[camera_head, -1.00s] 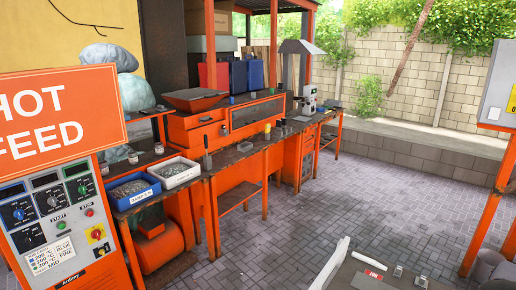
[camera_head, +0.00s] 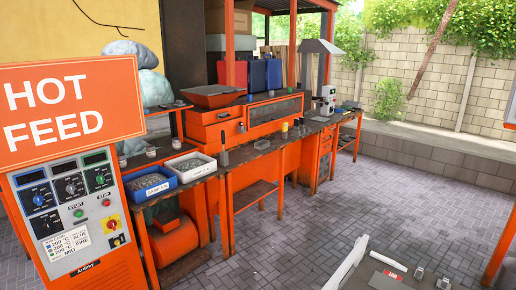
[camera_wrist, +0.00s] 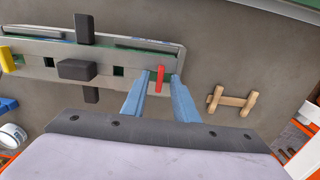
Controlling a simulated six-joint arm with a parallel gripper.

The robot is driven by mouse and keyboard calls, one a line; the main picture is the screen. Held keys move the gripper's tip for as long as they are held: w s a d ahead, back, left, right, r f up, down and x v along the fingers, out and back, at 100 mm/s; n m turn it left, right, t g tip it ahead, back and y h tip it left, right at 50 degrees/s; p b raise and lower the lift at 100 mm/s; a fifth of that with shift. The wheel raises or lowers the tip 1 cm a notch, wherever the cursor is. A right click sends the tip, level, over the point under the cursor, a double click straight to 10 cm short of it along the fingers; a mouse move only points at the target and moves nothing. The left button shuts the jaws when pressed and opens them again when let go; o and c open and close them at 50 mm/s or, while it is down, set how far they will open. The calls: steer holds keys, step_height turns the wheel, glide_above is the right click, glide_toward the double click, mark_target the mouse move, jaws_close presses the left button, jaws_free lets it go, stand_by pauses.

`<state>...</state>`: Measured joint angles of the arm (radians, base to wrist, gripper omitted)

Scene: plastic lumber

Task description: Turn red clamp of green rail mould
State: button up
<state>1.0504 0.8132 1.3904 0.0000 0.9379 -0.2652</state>
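The rail mould (camera_wrist: 120,47) is a long grey metal body with green parts, lying across the upper left of the wrist view. Its red clamp (camera_wrist: 160,80) is a short upright red handle near the mould's right end. My gripper (camera_wrist: 162,75) has two blue fingers held apart, with their tips at the mould's near edge. The red clamp shows in the gap between the fingertips; I cannot tell whether either finger touches it. A yellow clamp (camera_wrist: 5,59) is at the mould's left end. The mould and gripper are not seen in the head view.
Black blocks (camera_wrist: 77,70) stick out from the mould. A wooden piece (camera_wrist: 231,101) lies right of the gripper on the grey tabletop (camera_wrist: 235,50). A white roll (camera_wrist: 12,138) is at lower left. The head view shows an orange workbench (camera_head: 262,147) and a HOT FEED machine (camera_head: 70,205).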

jaws_close()
steer(key=n, duration=0.3)
steer(key=shift+p, duration=0.35)
steer(key=shift+n, duration=0.9)
steer(key=n, duration=0.3)
steer(key=shift+p, duration=0.35)
steer(key=shift+n, duration=0.9)
